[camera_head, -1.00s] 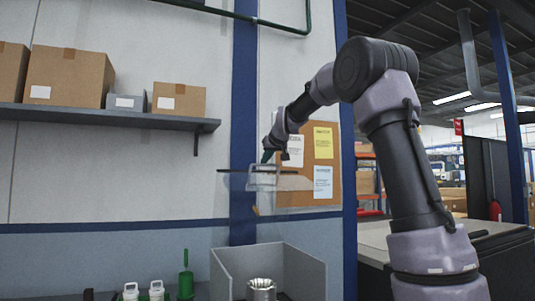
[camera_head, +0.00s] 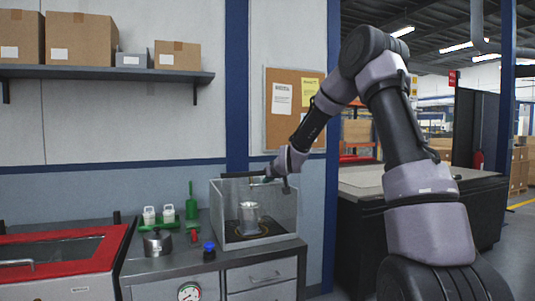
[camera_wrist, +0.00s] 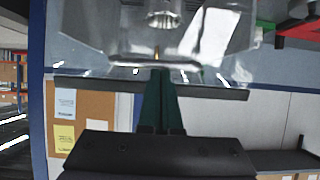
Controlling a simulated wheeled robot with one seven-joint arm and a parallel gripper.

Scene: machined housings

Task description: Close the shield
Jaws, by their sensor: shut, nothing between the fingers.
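The shield (camera_head: 228,212) is a clear panel with a dark top bar (camera_head: 243,174). It is down at the grey open-topped housing at the bench's right end; I cannot tell whether it is fully seated. A shiny metal cylinder (camera_head: 249,218) stands inside, and it also shows at the top of the wrist view (camera_wrist: 163,17). My gripper (camera_head: 266,180) is at the shield's top edge. In the wrist view, its green fingers (camera_wrist: 159,72) are shut and empty, with their tips at the clear handle bar (camera_wrist: 182,64). Contact is unclear.
A red-framed lid (camera_head: 60,250) is at the left. A shelf with boxes (camera_head: 80,40) is above. A dark bench (camera_head: 420,190) is right.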

